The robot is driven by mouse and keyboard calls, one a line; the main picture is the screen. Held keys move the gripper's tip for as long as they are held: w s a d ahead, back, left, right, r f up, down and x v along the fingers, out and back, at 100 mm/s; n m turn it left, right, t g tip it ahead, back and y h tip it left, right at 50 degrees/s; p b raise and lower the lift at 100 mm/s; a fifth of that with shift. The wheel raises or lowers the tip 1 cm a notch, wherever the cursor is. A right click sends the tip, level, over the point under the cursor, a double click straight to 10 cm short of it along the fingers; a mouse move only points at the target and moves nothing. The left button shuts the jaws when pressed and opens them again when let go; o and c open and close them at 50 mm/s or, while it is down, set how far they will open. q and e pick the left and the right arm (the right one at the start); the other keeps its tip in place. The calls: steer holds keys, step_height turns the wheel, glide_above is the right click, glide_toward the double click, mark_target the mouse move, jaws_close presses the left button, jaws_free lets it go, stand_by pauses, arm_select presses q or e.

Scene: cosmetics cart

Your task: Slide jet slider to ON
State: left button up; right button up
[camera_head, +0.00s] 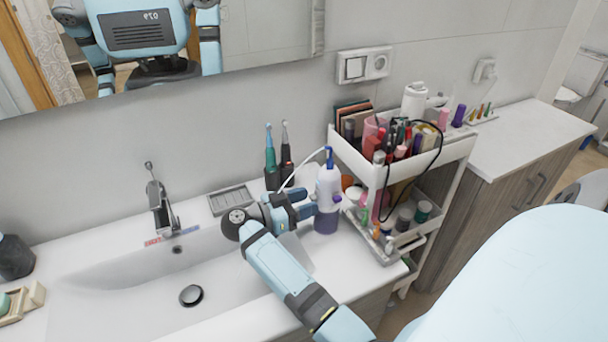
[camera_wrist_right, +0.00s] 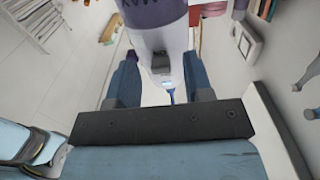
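The oral irrigator (camera_head: 328,185), a white bottle-shaped device with a purple base and a blue tip, stands upright on the counter beside the cart. My right gripper (camera_head: 312,203) is at its left side, at mid-height. In the right wrist view the irrigator (camera_wrist_right: 163,38) appears upside down, between and beyond my fingers (camera_wrist_right: 160,88). The fingers are apart, one on each side of its body; firm contact is not clear. A small dark grey part (camera_wrist_right: 160,60), possibly the jet slider, faces the gripper; its setting cannot be read. My left gripper is not in view.
The white cosmetics cart (camera_head: 350,158), full of bottles, stands close on the right. Two electric toothbrushes (camera_head: 270,150) stand behind my gripper. The sink (camera_head: 120,290) and faucet (camera_head: 160,205) are to the left. A white cable (camera_head: 303,166) runs behind the irrigator.

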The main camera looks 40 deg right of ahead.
steer(key=shift+r, duration=0.15)
step_height(320, 180, up, 20)
stand_by(0.3)
steer(key=shift+f, duration=0.2)
stand_by(0.4)
